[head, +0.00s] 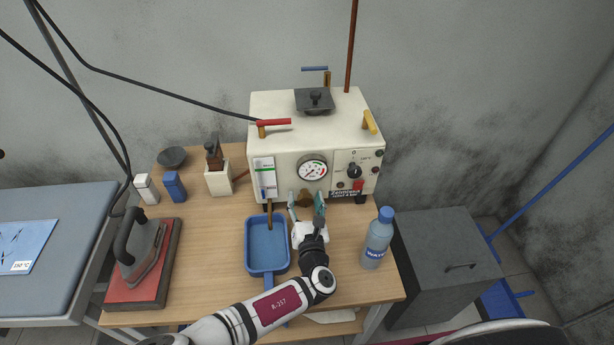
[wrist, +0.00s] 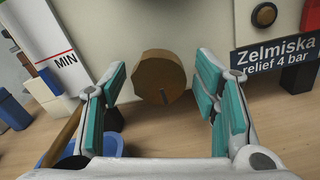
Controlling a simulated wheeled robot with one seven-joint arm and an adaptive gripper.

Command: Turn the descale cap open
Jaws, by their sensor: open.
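The descale cap (wrist: 160,77) is a round brown, brass-like knob low on the front of the cream boiler (head: 290,140). It has a small dark mark near its lower edge. In the head view the cap (head: 304,198) shows partly between my fingers. My gripper (wrist: 158,95) is open, with its teal-padded fingers to the left and right of the cap. A gap shows between the cap and each finger, and nothing is held. In the head view my gripper (head: 306,207) is in front of the boiler's lower front, above the table.
A blue dustpan (head: 267,245) lies left of my gripper, and a water bottle (head: 377,239) stands to its right. An iron (head: 143,250) sits on a red board at the left. The boiler front carries a gauge (head: 312,168) and a label plate (wrist: 275,60) right of the cap.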

